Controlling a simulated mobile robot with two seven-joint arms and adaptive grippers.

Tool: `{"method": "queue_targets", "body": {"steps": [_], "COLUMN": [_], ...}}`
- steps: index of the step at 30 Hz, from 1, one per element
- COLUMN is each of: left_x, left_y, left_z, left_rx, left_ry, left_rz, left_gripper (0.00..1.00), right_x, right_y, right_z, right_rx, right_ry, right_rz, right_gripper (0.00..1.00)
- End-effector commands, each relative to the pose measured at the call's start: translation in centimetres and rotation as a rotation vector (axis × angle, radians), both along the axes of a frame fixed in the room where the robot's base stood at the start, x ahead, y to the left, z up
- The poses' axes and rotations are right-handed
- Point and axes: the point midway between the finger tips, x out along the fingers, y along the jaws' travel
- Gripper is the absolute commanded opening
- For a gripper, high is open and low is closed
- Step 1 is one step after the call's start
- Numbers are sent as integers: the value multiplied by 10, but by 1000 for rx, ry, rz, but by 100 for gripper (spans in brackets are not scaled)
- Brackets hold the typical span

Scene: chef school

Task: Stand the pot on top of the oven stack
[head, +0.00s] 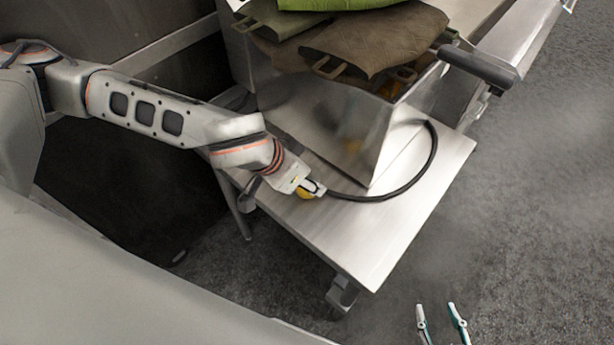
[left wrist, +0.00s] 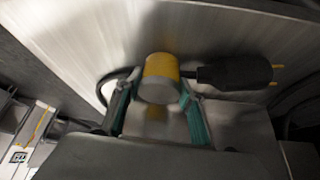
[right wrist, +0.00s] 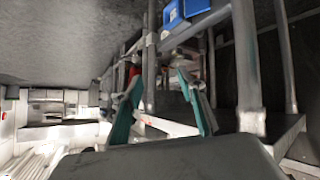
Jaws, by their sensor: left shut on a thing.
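I cannot make out a pot or an oven stack in these views. My left gripper (head: 312,190) is low over a steel cart shelf, closed around a small yellow-and-grey cylinder (left wrist: 162,78). In the left wrist view the cylinder sits between the tips of the two teal fingers; a bit of its yellow shows in the head view (head: 305,194). My right gripper (head: 441,322) is at the bottom edge of the head view, its two fingers apart with nothing between them. In the right wrist view its fingers (right wrist: 165,90) are also spread and empty.
The steel shelf (head: 375,245) carries a shiny metal bin (head: 335,125) with brown and green cloth bags (head: 375,40) on top. A black cable (head: 433,160) with a plug (left wrist: 235,73) curves close to my left gripper. Grey floor (head: 540,200) is open at right. Metal posts (right wrist: 245,60) stand near my right gripper.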

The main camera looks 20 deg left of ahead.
Motion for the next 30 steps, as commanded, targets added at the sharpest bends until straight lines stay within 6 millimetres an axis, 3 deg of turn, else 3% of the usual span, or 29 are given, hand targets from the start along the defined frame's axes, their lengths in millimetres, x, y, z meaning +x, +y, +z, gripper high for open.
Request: {"method": "queue_targets", "body": {"steps": [2, 3, 4, 20, 23, 26, 30], "left_x": [-1, -1, -1, -1, -5, -14, -25], "left_y": [0, 0, 0, 0, 4, 8, 14], "left_z": [-7, -5, -4, 4, 24, 40, 61], "left_rx": [1, 2, 2, 0, 1, 1, 1], "left_ry": [4, 4, 4, 0, -10, -8, -8], "left_rz": [-2, -1, -1, 1, 1, 0, 0], "left_gripper": [13, 49, 55, 55, 55, 55, 55], "right_x": [-5, -3, -3, 1, 5, -10, -5], "right_y": [1, 1, 2, 3, 2, -4, 0], "right_z": [-8, -4, -3, 6, 19, 6, 24], "right_rx": [2, 2, 2, 9, 8, 0, 18], "right_ry": [13, 8, 7, -4, -17, 22, 7], "right_rz": [1, 2, 2, -6, -10, -18, -19], "right_gripper": [40, 40, 40, 40, 40, 40, 40]}}
